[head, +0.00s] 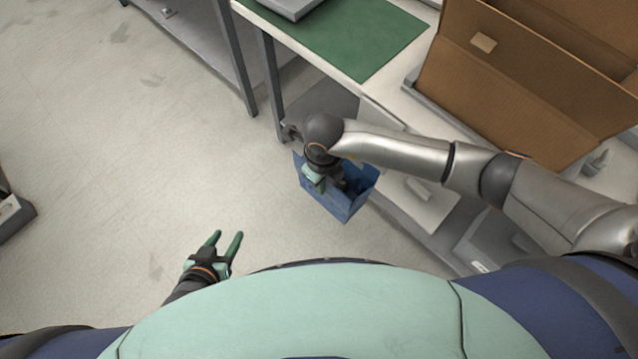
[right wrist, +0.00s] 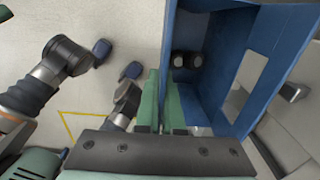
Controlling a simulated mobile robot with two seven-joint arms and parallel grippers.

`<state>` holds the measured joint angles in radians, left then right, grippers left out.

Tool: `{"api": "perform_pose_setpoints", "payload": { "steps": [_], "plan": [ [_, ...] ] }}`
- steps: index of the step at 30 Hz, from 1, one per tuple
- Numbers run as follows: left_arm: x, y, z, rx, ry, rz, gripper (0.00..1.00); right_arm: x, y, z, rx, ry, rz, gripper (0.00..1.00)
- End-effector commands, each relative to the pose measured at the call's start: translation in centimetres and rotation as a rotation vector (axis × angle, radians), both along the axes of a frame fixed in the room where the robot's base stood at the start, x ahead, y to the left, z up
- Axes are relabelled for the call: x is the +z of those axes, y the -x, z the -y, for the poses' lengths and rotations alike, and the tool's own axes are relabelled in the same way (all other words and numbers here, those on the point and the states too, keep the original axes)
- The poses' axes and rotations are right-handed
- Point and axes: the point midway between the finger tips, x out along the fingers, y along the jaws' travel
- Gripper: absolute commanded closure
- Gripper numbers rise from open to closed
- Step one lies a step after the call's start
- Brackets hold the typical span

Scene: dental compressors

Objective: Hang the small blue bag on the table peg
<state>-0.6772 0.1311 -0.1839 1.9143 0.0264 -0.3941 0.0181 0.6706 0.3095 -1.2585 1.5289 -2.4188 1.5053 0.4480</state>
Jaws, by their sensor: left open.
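The small blue bag (head: 340,203) hangs below my right gripper (head: 322,184), beside the table's near edge and above the floor. It is an open-topped, box-like bag. In the right wrist view the blue bag (right wrist: 188,25) fills the upper middle, with dark round items inside. The green fingers of my right gripper (right wrist: 162,85) are close together on either side of its blue wall. My left gripper (head: 228,236) is open and empty over the bare floor at lower left. I cannot make out the table peg clearly; my right arm covers part of the table edge.
The table (head: 345,20) carries a green mat (head: 375,45) and a large open cardboard box (head: 490,85). A lower shelf (head: 425,200) with grey items lies under my right arm. Another metal-legged table stands at upper left.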

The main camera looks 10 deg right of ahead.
Motion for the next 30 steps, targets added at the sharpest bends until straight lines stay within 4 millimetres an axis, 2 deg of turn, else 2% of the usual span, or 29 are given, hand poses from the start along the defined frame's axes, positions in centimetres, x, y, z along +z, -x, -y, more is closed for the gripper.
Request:
{"api": "perform_pose_setpoints", "payload": {
  "steps": [30],
  "plan": [
    [-1.3, 0.1, 0.0, -0.001, 0.000, -0.003, 0.50, -0.3, -3.8, 4.9, 0.001, 0.001, 0.001, 1.00]
  ]
}}
